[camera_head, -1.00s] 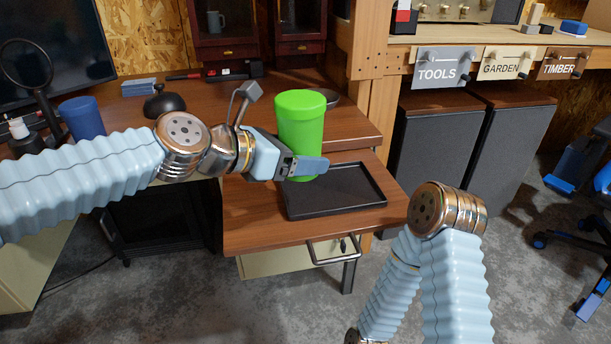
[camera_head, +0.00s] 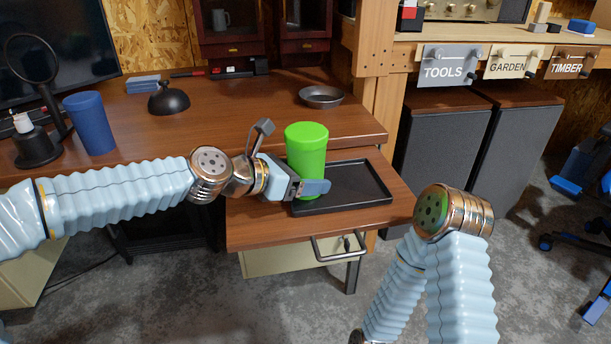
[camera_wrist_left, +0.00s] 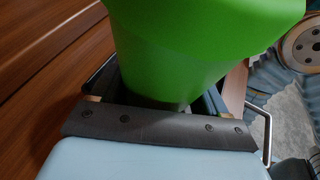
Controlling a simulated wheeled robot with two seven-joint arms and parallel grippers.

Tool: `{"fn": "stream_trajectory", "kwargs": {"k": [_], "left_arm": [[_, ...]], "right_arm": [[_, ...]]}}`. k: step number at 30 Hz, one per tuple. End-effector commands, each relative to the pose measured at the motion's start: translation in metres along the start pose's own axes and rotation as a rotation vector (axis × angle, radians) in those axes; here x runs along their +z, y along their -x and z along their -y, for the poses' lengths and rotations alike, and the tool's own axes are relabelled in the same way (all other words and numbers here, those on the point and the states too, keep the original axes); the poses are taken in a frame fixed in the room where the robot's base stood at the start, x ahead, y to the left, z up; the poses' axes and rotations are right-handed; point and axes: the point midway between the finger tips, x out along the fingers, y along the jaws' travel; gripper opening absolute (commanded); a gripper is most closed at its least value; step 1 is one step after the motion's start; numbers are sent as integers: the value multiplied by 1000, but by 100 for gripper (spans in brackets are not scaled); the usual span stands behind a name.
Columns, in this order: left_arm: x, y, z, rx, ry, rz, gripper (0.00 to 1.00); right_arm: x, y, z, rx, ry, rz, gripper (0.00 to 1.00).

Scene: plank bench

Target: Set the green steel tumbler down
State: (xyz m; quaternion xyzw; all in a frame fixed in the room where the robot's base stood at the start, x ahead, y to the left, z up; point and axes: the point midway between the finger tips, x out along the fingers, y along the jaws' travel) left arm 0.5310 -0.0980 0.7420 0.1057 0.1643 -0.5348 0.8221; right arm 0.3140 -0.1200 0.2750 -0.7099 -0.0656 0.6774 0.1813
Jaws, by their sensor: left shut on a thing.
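The green steel tumbler (camera_head: 306,150) is upright at the left part of the black tray (camera_head: 362,196), which lies on the lower wooden shelf. My left gripper (camera_head: 312,188) is shut around the tumbler's lower part. The tumbler's base is partly hidden by the gripper, so I cannot tell whether it touches the tray. In the left wrist view the tumbler (camera_wrist_left: 195,45) fills the space between the fingers. My right arm shows at the lower right, but its gripper is out of sight.
The right part of the tray is bare. A blue cup (camera_head: 90,122), a black bell-shaped object (camera_head: 170,99) and a dark bowl (camera_head: 321,96) stand on the upper desk. A drawer handle (camera_head: 340,247) sticks out below the shelf's front edge.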

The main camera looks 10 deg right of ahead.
Motion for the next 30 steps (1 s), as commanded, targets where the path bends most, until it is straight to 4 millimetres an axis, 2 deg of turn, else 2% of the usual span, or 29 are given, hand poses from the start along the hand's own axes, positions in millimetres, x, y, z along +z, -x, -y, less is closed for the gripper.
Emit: {"fn": "stream_trajectory", "kwargs": {"k": [1,6,15,17,24,30], "left_arm": [[-1,0,0,0,-1,0,77],[-1,0,0,0,0,0,100],[2,5,-1,2,1,0,100],[1,13,-2,6,0,0,100],[-1,68,-2,9,2,-3,100],[0,104,-2,8,2,-3,100]], "right_arm": [[0,-1,-1,1,-1,0,42],[0,-1,-1,1,-1,0,42],[0,0,0,0,0,1,42],[0,-1,0,0,0,0,42],[-1,-7,-5,3,-3,-3,42],[-2,-10,-8,5,-5,-6,42]]}}
